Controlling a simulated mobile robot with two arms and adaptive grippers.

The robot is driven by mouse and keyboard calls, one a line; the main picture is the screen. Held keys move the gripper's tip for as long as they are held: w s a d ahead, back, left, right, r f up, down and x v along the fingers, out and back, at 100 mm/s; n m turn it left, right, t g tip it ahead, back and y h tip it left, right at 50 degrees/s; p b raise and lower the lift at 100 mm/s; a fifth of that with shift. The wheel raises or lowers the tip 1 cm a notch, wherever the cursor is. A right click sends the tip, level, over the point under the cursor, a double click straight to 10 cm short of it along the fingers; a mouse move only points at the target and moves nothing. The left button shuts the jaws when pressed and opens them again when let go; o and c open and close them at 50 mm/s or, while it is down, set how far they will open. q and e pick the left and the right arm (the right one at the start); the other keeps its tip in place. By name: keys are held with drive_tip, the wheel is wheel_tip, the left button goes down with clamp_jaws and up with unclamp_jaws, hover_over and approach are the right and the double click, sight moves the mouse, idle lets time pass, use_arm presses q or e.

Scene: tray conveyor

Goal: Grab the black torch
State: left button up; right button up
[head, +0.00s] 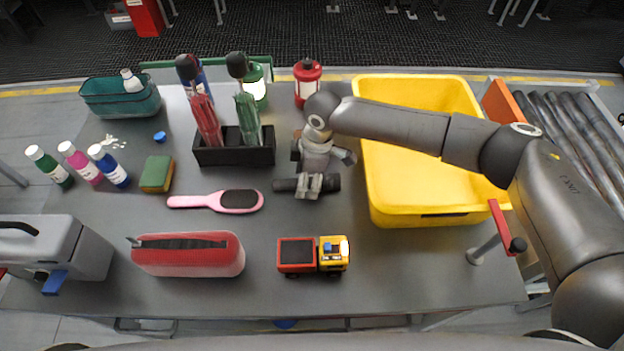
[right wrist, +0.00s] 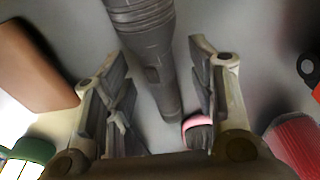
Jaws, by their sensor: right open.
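The black torch (head: 332,183) lies on the grey table in the head view, left of the yellow crate. My right gripper (head: 308,190) is over its middle and hides part of it. In the right wrist view the torch (right wrist: 146,38) runs down from the top edge, its narrow end between the two fingers. My right gripper (right wrist: 162,95) is open there, with a gap visible on both sides of the torch. I cannot tell how high the fingertips are above the table. My left gripper is not in view.
A pink hairbrush (head: 228,201) lies left of the torch. A toy truck (head: 312,256) and a red case (head: 188,256) are in front. The yellow crate (head: 430,211) stands close on the right.

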clamp_jaws()
idle(0.3)
drive_tip(key=shift+r, duration=0.1)
